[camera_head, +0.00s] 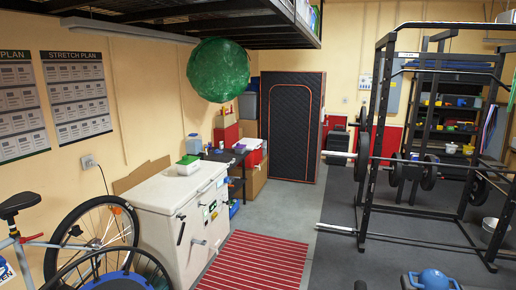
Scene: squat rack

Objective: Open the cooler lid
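A large white chest (172,222) stands against the left wall, with a flat top that looks shut. Dark and light fittings show on its front. A small red and white box (249,145), perhaps a cooler, sits farther back near the wall; its top looks closed, but it is too small to be sure. I cannot tell which of the two is the cooler. A small white and green container (188,166) rests on top of the white chest. Neither of my grippers is in view.
A bicycle (90,240) stands in front of the chest at the left. A red striped mat (258,262) lies on the floor to its right. A squat rack (366,150) with a barbell fills the right side. Grey floor (285,210) is clear between them.

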